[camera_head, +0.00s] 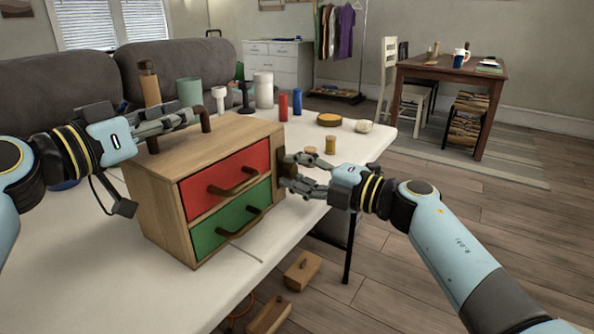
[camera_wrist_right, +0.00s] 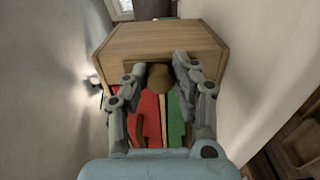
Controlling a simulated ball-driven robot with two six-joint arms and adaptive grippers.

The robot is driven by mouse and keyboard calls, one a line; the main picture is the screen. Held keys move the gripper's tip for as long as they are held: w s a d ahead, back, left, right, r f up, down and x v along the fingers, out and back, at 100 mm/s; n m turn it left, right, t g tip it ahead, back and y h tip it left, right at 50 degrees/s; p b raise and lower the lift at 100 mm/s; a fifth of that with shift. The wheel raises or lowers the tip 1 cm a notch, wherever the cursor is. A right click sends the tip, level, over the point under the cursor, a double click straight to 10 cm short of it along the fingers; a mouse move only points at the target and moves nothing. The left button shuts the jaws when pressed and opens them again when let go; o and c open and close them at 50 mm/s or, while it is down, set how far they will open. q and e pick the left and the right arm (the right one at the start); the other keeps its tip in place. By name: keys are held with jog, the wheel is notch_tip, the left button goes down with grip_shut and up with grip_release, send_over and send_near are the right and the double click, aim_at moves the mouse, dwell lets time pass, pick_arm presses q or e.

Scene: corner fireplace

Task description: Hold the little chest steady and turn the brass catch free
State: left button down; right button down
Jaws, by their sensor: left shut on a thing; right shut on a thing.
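The little chest (camera_head: 155,212) is a wooden box on the white table, with a red drawer (camera_head: 229,178) above a green drawer (camera_head: 230,224). Its brown top handle (camera_head: 206,116) is in the grip of my left gripper (camera_head: 188,118), which is shut on it from the left. The brass catch (camera_wrist_right: 160,77) is on the chest's right end. My right gripper (camera_head: 291,172) is shut on the catch, with a finger on either side of it in the right wrist view (camera_wrist_right: 163,78). The fingers partly hide the catch in the head view.
On the white table (camera_head: 330,165), behind the chest, stand bottles, a green cup (camera_head: 189,91), a white canister (camera_head: 264,90) and red and blue cylinders. A small cork-coloured jar (camera_head: 331,145) is near my right gripper. Wooden boxes (camera_head: 302,271) lie on the floor below.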

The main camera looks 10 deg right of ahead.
pick_arm(q)
jog(key=shift+f, duration=0.2)
pick_arm(e)
jog(key=shift+d+f, duration=0.1)
jog(key=shift+d, duration=0.05)
jog(key=c, duration=1)
grip_release()
jog(key=v, duration=1.2)
pick_arm(q)
jog(key=c, duration=1.2)
grip_release()
jog(key=shift+d, duration=0.1)
jog(key=shift+r, duration=0.1)
